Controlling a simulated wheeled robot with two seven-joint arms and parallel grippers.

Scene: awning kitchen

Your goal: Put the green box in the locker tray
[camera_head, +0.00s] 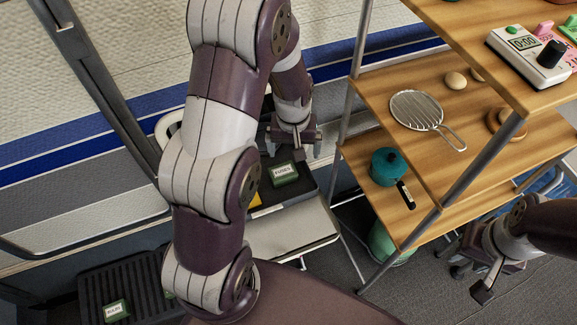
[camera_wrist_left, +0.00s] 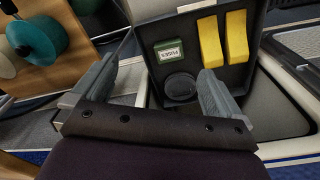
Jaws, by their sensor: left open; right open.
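A green box labelled FUSES (camera_head: 283,173) lies in a dark tray (camera_head: 306,187), beyond my left forearm. In the left wrist view the box (camera_wrist_left: 168,50) lies inside the tray (camera_wrist_left: 236,84), beside two yellow blocks (camera_wrist_left: 223,40) and a round dark piece. My left gripper (camera_head: 292,140) is over the tray, just beyond the box. Its jaws (camera_wrist_left: 155,72) are open and empty in the wrist view. Another green box with a white label (camera_head: 117,310) lies at the lower left. My right gripper (camera_head: 488,272) is open, low at the right. My left arm hides part of the tray.
A wooden shelf rack (camera_head: 370,75) with metal posts stands right of the tray. It carries a strainer (camera_head: 416,110), a teal pot (camera_head: 387,167) and a timer (camera_head: 528,55). A striped wall (camera_head: 110,130) rises behind. A dark ribbed mat (camera_head: 130,275) lies lower left.

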